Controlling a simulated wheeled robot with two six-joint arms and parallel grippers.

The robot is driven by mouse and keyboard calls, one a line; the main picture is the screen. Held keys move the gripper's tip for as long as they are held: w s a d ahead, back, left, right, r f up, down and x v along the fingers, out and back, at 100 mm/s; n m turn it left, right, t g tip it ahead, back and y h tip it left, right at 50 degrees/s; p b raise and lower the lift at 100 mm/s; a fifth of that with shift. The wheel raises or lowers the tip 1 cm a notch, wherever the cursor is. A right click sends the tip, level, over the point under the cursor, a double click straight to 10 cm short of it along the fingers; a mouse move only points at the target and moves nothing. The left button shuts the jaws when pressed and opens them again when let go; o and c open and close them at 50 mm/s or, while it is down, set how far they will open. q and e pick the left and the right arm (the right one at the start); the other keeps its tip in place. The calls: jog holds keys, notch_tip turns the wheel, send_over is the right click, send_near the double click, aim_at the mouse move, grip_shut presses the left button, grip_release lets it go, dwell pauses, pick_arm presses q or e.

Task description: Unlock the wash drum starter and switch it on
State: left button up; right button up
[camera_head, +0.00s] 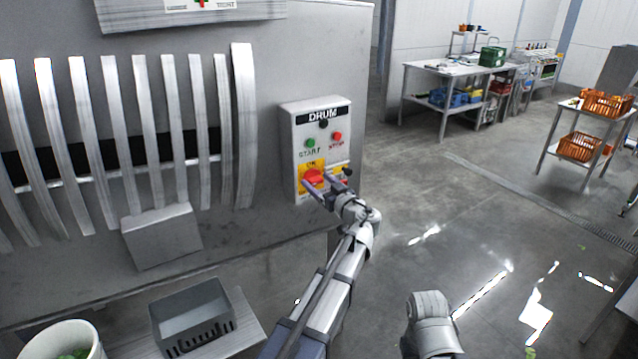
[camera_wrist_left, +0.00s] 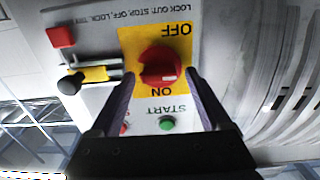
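The drum starter box (camera_head: 290,130) is on the machine's side, with a green START button (camera_head: 310,143) and a red STOP button (camera_head: 337,136). Its red rotary knob (camera_head: 313,178) sits on a yellow plate, between the words ON and OFF in the left wrist view (camera_wrist_left: 158,66). My left gripper (camera_wrist_left: 161,80) is open, its fingers on either side of the knob; whether they touch it I cannot tell. Beside the plate are a black-knobbed part (camera_wrist_left: 70,85) with a yellow strip and a red block (camera_wrist_left: 60,37). My right gripper is not in view.
Curved metal slats (camera_head: 115,120) line the machine left of the box. A grey crate (camera_head: 190,315) and a white bucket (camera_head: 60,340) stand below. Work tables (camera_head: 425,68) and a rack with orange crates (camera_head: 607,102) stand farther back.

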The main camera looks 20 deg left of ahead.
pick_arm(q)
grip_shut()
dwell(0.4)
jog(key=shift+m, duration=0.4)
jog(key=m, duration=0.4)
jog(key=shift+w+d, duration=0.1)
jog(key=m, duration=0.4)
jog(key=shift+f, duration=0.1)
jog(key=m, duration=0.5)
jog(key=shift+w+d, duration=0.1)
jog(key=shift+f+m, duration=0.15)
jog(key=shift+m, duration=2.05)
